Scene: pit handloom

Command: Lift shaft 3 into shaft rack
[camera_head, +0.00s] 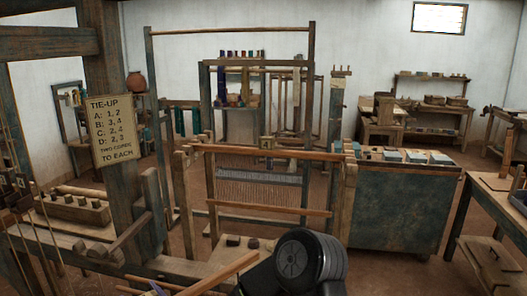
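A shaft frame marked 4 (267,143) stands upright in the middle. It has a long wooden top bar (280,154), a lower bar (272,208) and a band of pale heddles between. Its ends are at two wooden posts, which look like the shaft rack (348,200). I see no shaft marked 3 that I can read. A slanting wooden bar (222,274) shows at the bottom edge, left of my dark arm joint; I cannot tell what it belongs to. Neither gripper's fingers show, so what they hold is hidden.
The loom's thick post (115,195) bears a TIE-UP sign (112,130) at left. A green-grey chest (400,205) with small boxes on top stands right of the rack. A workbench (485,190) is at far right. Brown floor is open between them.

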